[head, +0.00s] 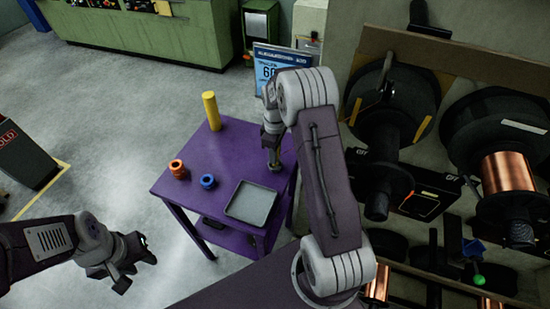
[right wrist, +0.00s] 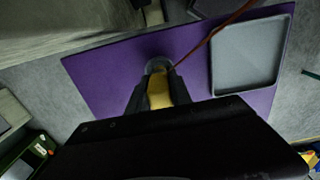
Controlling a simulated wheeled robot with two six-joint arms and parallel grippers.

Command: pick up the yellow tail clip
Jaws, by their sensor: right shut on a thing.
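The yellow tail clip (right wrist: 158,92) shows in the right wrist view between the two dark fingers of my right gripper (right wrist: 158,98). The gripper is shut on it, and the fingers cover its sides. In the head view my right gripper (head: 274,164) points down over the right part of the purple table (head: 232,150); the clip cannot be made out there. My left gripper (head: 137,272) is off the table at the lower left, with its fingers apart and empty.
On the table stand a yellow cylinder (head: 211,111), an orange spool (head: 178,169), a blue spool (head: 207,182) and an empty grey tray (head: 251,203). Racks with large black reels (head: 390,105) stand at the right. Open floor (head: 110,130) lies left of the table.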

